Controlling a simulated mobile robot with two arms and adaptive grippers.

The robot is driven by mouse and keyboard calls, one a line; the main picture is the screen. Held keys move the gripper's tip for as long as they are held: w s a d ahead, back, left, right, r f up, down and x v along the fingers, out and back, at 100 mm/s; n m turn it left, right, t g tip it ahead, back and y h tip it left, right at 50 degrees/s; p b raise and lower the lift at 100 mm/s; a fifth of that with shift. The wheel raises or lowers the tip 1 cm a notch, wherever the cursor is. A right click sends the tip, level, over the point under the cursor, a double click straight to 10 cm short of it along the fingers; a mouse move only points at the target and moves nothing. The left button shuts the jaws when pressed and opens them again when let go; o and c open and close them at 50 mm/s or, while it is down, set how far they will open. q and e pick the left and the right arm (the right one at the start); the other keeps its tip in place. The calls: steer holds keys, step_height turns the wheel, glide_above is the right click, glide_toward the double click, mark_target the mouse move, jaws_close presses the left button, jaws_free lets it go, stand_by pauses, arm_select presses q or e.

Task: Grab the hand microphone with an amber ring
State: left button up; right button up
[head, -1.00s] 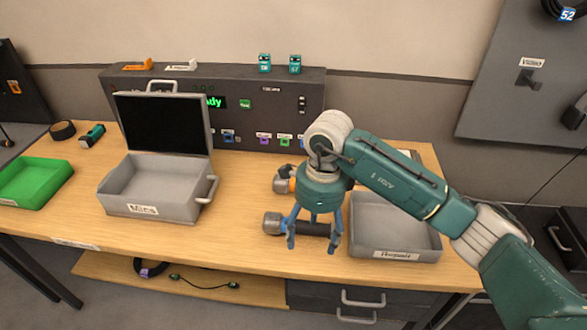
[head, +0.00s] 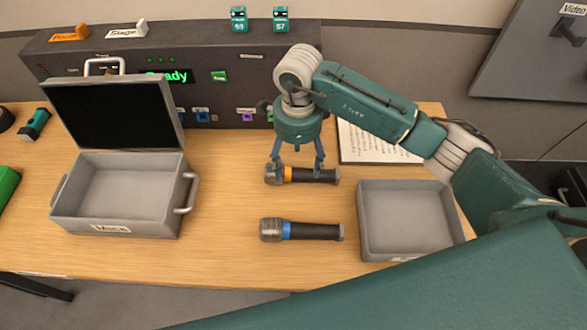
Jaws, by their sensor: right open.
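The hand microphone with an amber ring (head: 288,175) lies on the table with its silver head to the left and its black handle to the right. My right gripper (head: 295,174) is open, pointing down over this microphone, with its fingers around the ring and handle. I cannot tell whether the fingers touch it. A second hand microphone, with a blue ring (head: 287,230), lies nearer the front edge, apart from the gripper. My left gripper is not in view.
An open grey case labelled Mics (head: 113,229) stands at left. A grey tray (head: 407,251) sits right of the microphones, with a printed sheet (head: 375,143) behind it. A dark console (head: 225,65) runs along the back. A teal arm part of mine crosses the bottom right.

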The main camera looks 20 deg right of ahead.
mark_target(297, 174)
steer(key=shift+f, duration=0.7)
step_height(297, 174, down, 4)
steer(key=shift+w+f+p, duration=0.1)
steer(key=shift+f+p, duration=0.15)
steer(key=shift+p, duration=0.95)
steer(key=shift+f, duration=0.35)
steer(key=shift+c, duration=0.6)
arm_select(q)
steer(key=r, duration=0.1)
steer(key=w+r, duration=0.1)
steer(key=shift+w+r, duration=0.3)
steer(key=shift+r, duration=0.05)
arm_select(e)
steer(key=c, duration=1.3)
